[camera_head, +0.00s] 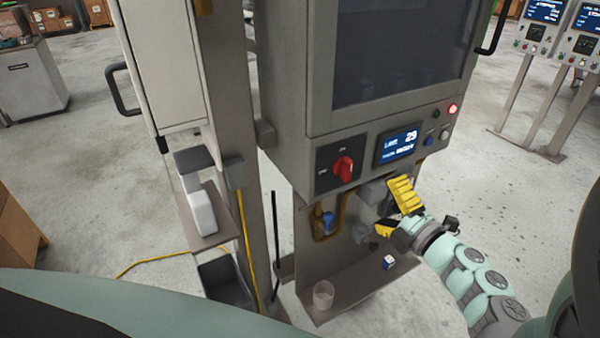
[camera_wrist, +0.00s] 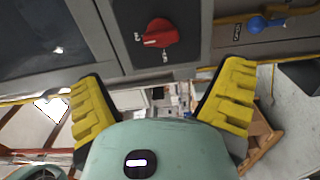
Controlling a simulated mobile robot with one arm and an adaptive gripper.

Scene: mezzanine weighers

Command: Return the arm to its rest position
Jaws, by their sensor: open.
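My gripper (camera_head: 396,208) is at the lower right of the grey weigher cabinet, below its display, in the head view. Its yellow-padded fingers are spread wide and hold nothing. In the wrist view my gripper (camera_wrist: 160,108) shows the two yellow pads apart, with the cabinet's front panel ahead. The red rotary switch (camera_head: 344,168) sits on the panel left of the display, and it also shows in the wrist view (camera_wrist: 160,33). My pale green arm reaches in from the lower right.
A lit display (camera_head: 398,146), a red lit button (camera_head: 453,108) and a blue-handled valve (camera_head: 327,222) are on the cabinet. Its lower shelf (camera_head: 345,290) holds a clear cup (camera_head: 323,295) and a small blue-white box (camera_head: 389,262). Open floor (camera_head: 535,215) lies to the right.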

